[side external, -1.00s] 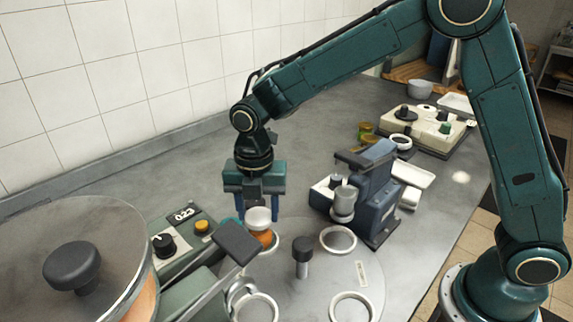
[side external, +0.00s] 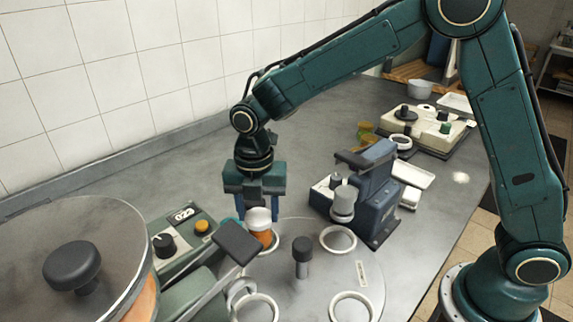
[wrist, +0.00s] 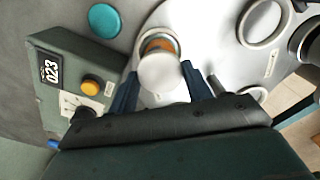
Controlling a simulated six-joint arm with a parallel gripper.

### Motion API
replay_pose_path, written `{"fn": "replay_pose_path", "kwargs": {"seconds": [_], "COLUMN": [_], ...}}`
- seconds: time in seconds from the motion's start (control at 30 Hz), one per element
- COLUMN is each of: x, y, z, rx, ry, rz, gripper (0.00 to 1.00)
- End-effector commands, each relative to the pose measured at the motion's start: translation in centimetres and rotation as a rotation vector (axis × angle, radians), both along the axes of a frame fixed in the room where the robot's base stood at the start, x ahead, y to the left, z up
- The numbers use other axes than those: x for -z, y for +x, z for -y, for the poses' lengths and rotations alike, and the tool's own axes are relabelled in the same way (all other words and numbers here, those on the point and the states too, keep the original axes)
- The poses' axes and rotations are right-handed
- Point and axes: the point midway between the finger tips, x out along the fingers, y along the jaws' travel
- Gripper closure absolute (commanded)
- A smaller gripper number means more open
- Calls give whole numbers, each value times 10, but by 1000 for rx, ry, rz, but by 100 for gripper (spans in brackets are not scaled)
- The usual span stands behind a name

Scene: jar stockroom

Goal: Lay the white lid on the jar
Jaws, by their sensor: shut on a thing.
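My gripper (side external: 260,208) points down over the round turntable, its blue fingers shut on the white lid (side external: 258,215). In the wrist view the lid (wrist: 160,73) is a pale disc between the two fingers. The jar (side external: 264,238), with orange contents, stands just below the lid in a white ring. In the wrist view the lid covers part of the jar (wrist: 160,44). I cannot tell whether the lid touches the jar's rim.
The turntable has other empty white rings (side external: 338,239) and a dark centre knob (side external: 303,246). A blue-grey machine (side external: 375,200) stands to the right. A green control box (side external: 184,232) and a large hopper (side external: 85,255) stand to the left. A teal disc (wrist: 105,18) lies nearby.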

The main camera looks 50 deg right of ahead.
Motion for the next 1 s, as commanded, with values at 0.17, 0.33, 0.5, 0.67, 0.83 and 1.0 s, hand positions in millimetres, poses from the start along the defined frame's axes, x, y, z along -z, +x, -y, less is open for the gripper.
{"fn": "replay_pose_path", "kwargs": {"seconds": [0.17,0.33,0.5,0.67,0.83,1.0], "x": [0,0,1,2,5,6], "y": [0,0,0,0,0,0], "z": [0,0,0,0,0,0], "rx": [0,0,0,0,0,0], "ry": [0,0,0,0,0,0], "rz": [0,0,0,0,0,0], "gripper": [72,72,72,72,72,72]}}
